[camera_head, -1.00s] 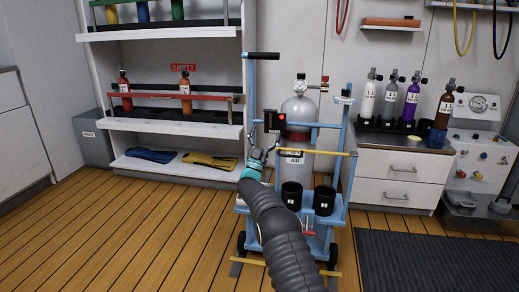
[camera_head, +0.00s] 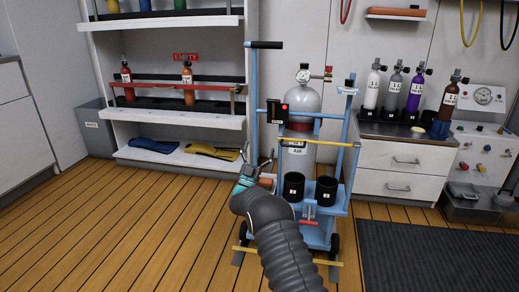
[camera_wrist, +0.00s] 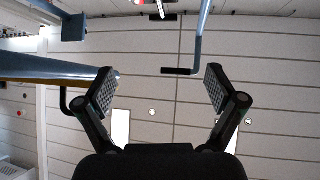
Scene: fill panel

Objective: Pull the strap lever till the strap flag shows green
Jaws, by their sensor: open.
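A blue cart stands ahead with a grey AIR cylinder (camera_head: 303,104) upright in it. On its left post (camera_head: 254,84) sits a black box (camera_head: 277,112) with a red light, which may be the strap flag. It shows red. A yellow bar (camera_head: 316,142) crosses in front of the cylinder. I cannot tell for sure which part is the strap lever. My gripper (camera_head: 259,163) is open and empty, low beside the cart's left post, below the black box. In the wrist view the fingers (camera_wrist: 160,89) are apart, with the cart's black handle grip (camera_wrist: 176,71) seen beyond them.
Two black cups (camera_head: 293,187) stand at the cart's front. A counter with small cylinders (camera_head: 413,92) is at the right. A dark mat (camera_head: 430,258) lies right; the wooden floor at left is clear.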

